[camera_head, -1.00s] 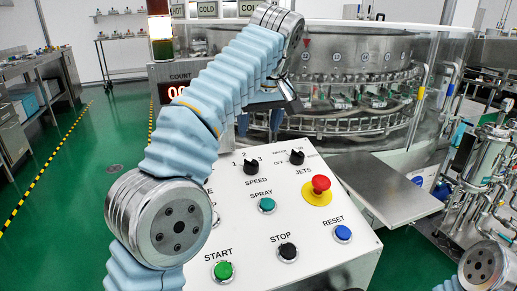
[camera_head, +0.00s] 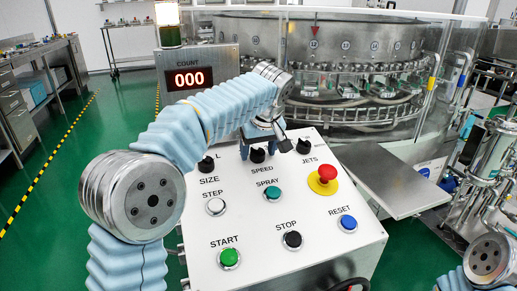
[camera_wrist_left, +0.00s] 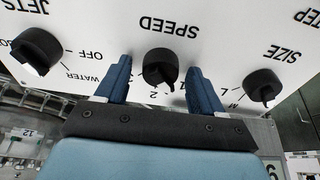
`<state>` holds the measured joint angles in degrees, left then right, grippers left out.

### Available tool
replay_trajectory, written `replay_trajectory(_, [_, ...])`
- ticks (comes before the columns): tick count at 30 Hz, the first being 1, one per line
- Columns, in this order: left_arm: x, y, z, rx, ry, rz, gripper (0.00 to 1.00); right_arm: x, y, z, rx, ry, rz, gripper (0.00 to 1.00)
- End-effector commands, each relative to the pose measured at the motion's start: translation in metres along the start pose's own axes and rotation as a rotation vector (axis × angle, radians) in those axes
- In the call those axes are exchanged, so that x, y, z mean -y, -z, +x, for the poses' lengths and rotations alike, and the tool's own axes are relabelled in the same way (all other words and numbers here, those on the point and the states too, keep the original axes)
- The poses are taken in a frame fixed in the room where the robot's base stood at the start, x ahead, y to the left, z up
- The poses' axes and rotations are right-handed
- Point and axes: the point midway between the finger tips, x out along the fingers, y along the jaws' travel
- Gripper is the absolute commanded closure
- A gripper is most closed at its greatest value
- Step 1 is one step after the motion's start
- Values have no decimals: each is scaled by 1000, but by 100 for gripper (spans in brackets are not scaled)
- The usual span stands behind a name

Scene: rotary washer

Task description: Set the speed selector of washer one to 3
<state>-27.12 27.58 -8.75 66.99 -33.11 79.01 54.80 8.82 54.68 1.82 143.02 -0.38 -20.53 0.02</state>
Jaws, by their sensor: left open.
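The washer's control panel (camera_head: 290,205) carries the black SPEED selector (camera_head: 258,156) on its top row. In the left wrist view the SPEED selector (camera_wrist_left: 160,68) appears upside down, with the figure 2 below it. A pale mark on its lower edge lies near the 2; the exact setting is hard to read. My left gripper (camera_head: 262,140) is at the panel's top edge over this selector. In the wrist view its two blue fingers (camera_wrist_left: 160,72) stand open on either side of the knob, with narrow gaps. My right gripper is not in view.
The SIZE knob (camera_wrist_left: 263,86) and JETS knob (camera_wrist_left: 37,50) flank the fingers. A red emergency button (camera_head: 327,174) and the START button (camera_head: 229,257) are lower on the panel. A count display (camera_head: 190,79) reads 000. The rotary washer (camera_head: 350,65) stands behind.

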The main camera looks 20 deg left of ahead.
Motion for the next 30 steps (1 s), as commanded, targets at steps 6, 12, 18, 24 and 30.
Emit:
replay_trajectory(6, [0,0,0,0,1,0,40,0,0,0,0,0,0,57])
replay_trajectory(12, [0,0,0,0,1,0,70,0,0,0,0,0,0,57])
replay_trajectory(18, [0,0,0,0,0,2,86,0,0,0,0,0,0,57])
replay_trajectory(24, [0,0,0,1,-4,35,86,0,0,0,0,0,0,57])
replay_trajectory(30, [1,0,0,1,-16,137,86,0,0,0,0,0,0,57])
